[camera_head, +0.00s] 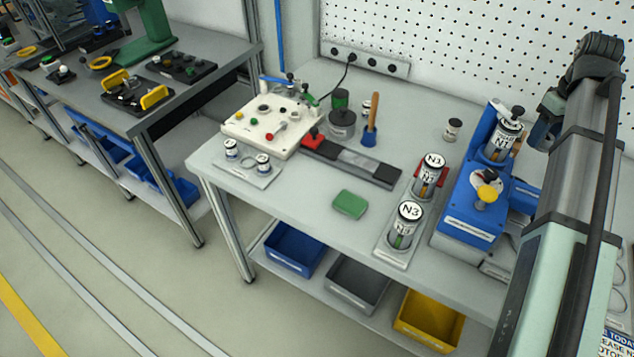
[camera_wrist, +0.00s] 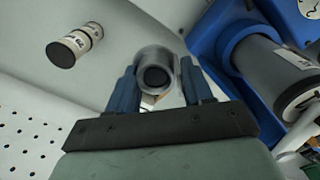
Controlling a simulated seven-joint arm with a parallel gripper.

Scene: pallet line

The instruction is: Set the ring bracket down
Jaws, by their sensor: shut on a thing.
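In the wrist view my gripper (camera_wrist: 155,85) has its two blue fingers closed around a pale grey ring-shaped part with a dark round centre, the ring bracket (camera_wrist: 155,58). The ring is held at the fingertips, above the grey bench top. I cannot tell from this view whether it touches anything below. In the head view my arm stands at the right and mostly hides the gripper; the bracket cannot be made out there.
A blue fixture (camera_head: 469,209) holding a labelled cylinder stands close by; it also shows in the wrist view (camera_wrist: 233,38). A small labelled cylinder (camera_head: 453,129) stands behind it. A two-cylinder holder (camera_head: 397,257) and green block (camera_head: 350,204) are left.

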